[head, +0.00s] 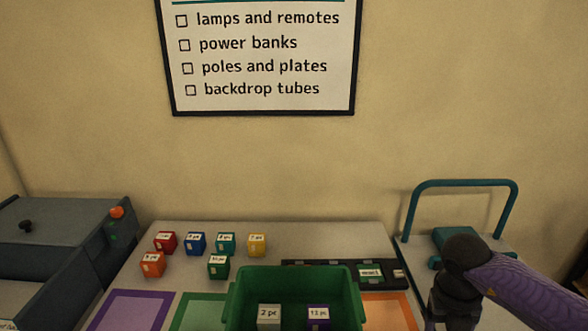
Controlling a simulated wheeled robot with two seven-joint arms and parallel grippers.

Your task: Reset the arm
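My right arm (525,292), purple with a dark wrist joint, comes in from the lower right. My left arm and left gripper are not in view.
A green crate (290,282) at front centre holds a grey block (269,316) and a purple block (318,315). Several coloured blocks (196,242) stand behind left. Purple (132,312), green (198,311) and orange (390,312) mats flank the crate. A teal-handled cart (463,184) stands right.

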